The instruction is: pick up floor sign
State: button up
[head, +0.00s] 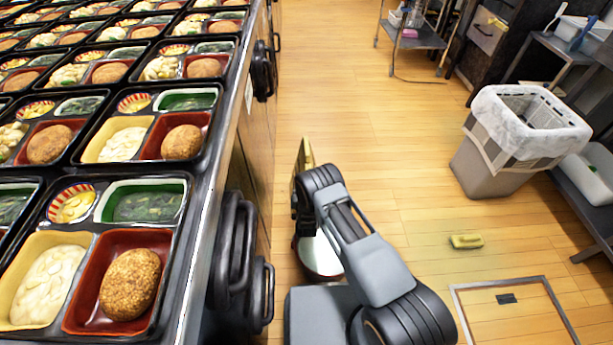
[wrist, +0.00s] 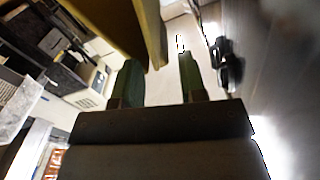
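A yellow panel, which looks like the floor sign (head: 304,156), stands up just beyond my gripper (head: 298,200) in the head view, close to the counter side. In the wrist view the yellow sign (wrist: 150,30) fills the upper middle, its lower corner beside the left fingertip and reaching over the gap. My gripper (wrist: 158,72) has its two green fingers apart with a clear gap between them. Nothing is visibly clamped. The arm hides the lower part of the sign in the head view, so I cannot tell whether it touches the floor or a finger.
A counter with bento trays (head: 190,190) and dark handles (head: 238,250) runs along the left. A lined bin (head: 485,165) stands right. A small yellow object (head: 466,241) lies on the floor near a floor hatch frame (head: 500,282). The middle floor is clear.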

jog(key=w+f+b, duration=0.2)
jog(key=b, duration=0.1)
jog(key=w+f+b, duration=0.4)
jog(key=w+b, duration=0.1)
jog(key=shift+w+a+b, duration=0.1)
jog(key=shift+a+b, duration=0.1)
jog(key=shift+b, duration=0.1)
jog(key=shift+w+r, duration=0.1)
jog(key=shift+w, duration=0.25)
jog(key=shift+c, duration=0.4)
grip_shut()
dwell(0.8)
jog(key=shift+r, duration=0.1)
